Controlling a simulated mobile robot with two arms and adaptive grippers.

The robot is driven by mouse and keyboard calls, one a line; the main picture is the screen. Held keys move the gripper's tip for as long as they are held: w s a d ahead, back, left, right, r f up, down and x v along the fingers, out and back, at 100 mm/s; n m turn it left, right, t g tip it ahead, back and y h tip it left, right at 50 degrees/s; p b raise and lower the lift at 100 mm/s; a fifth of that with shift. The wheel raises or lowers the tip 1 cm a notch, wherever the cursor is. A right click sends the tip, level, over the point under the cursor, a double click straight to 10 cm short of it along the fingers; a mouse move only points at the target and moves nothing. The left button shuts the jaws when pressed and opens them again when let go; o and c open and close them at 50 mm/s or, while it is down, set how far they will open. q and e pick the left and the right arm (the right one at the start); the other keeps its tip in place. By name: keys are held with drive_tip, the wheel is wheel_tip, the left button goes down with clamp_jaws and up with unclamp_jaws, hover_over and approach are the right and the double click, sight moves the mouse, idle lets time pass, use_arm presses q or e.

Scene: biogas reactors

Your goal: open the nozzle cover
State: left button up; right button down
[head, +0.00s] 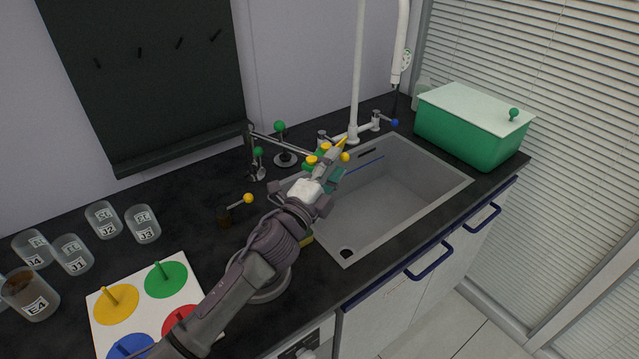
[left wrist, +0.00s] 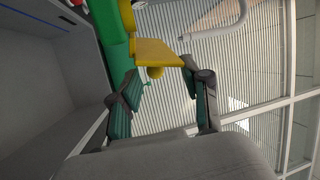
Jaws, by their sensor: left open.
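The nozzle cover looks to be the yellow flap (left wrist: 158,52) with a small yellow ball knob (left wrist: 155,73) in the left wrist view. It joins a green and yellow body (left wrist: 112,40). In the head view the yellow flap (head: 342,142) and its ball (head: 345,157) show above the sink's back left corner. My left gripper (head: 330,172) reaches there from the left. In the left wrist view my left gripper (left wrist: 160,88) is open, with the ball near the gap between its fingertips. I see no clear contact. My right gripper is not in view.
The sink (head: 442,188) lies below and right of the gripper. A white faucet pole (head: 357,70) and green-knobbed valves (head: 280,127) stand behind. A green box (head: 455,135) is at right. Labelled cups (head: 143,224) and a board with colored discs (head: 170,262) are at left.

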use_arm(q)
drive_tip(key=v, duration=0.7)
drive_tip(key=shift+s, duration=0.2)
drive_tip(key=shift+a, duration=0.15)
